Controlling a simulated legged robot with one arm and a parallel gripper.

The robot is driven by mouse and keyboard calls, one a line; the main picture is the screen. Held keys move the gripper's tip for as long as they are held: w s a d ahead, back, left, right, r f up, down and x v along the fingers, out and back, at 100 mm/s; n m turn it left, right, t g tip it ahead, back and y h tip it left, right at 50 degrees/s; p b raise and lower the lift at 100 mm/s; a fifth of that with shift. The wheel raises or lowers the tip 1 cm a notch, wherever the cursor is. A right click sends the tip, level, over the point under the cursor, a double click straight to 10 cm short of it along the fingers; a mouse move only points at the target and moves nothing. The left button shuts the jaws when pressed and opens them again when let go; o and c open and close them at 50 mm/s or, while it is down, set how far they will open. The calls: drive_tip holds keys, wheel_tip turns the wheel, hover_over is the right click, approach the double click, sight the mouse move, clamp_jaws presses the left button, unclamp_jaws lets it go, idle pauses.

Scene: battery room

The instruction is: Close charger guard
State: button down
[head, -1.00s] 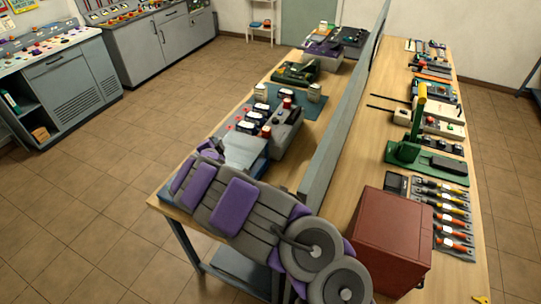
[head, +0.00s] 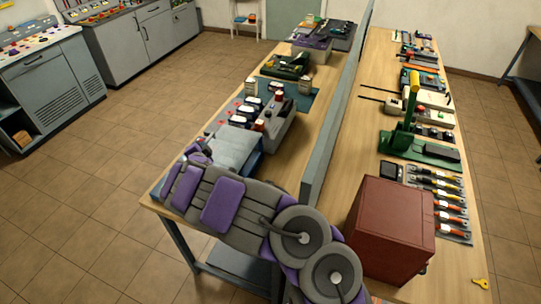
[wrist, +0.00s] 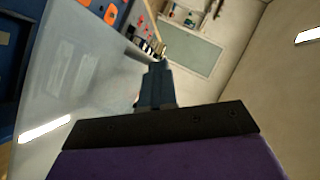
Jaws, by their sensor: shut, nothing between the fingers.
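A pale grey flat panel (head: 236,148), which looks like the charger guard, is at the near left end of the bench over a blue base. Its exact angle is hard to tell. A large glossy grey surface (wrist: 75,75), probably the same panel, fills the left of the wrist view. My gripper (head: 196,152) is beside the panel's left near side in the head view, partly hidden by my arm. In the wrist view my gripper (wrist: 156,78) shows its dark fingers together and empty, to the right of the glossy surface. Contact cannot be told.
Several dark batteries (head: 250,111) and a grey unit (head: 280,122) stand behind the panel. A tall grey divider (head: 338,115) splits the bench. A red-brown box (head: 390,228) is right of my arm. Open tiled floor (head: 130,120) lies left of the bench.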

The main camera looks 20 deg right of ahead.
drive_tip(key=shift+s+f, duration=0.1)
drive_tip(key=shift+f, duration=0.05)
drive_tip(key=shift+s+a, duration=0.1)
drive_tip(key=shift+s, duration=0.3)
drive_tip(key=p+v, duration=0.1)
drive_tip(key=v, duration=1.5)
drive_tip(key=shift+r, duration=0.3)
drive_tip(key=shift+s+a, duration=0.15)
